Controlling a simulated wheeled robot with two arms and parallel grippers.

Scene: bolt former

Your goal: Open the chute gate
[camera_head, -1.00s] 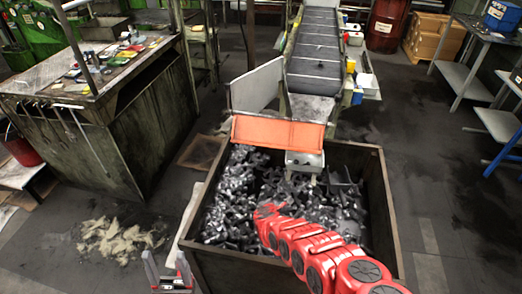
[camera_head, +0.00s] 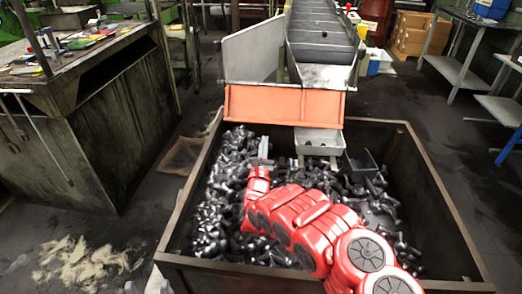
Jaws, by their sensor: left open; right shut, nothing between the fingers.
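The orange chute gate (camera_head: 284,105) is a flat panel across the lower end of the grey chute (camera_head: 322,76), below the conveyor. It stands over the far edge of the bolt bin. My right gripper (camera_head: 264,146), at the end of my red arm, is shut and empty. In the picture it is just below the gate's lower edge, left of its middle. Contact with the gate cannot be told. My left gripper (camera_head: 148,287) is open at the bottom left edge, mostly cut off, near the bin's front left corner and far from the gate.
The bin (camera_head: 441,203) is filled with dark bolts (camera_head: 211,212), with its walls around my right arm. A light grey tray (camera_head: 319,146) sits below the gate's right part. A grey side panel (camera_head: 254,50) rises left of the chute. A workbench (camera_head: 93,126) stands left.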

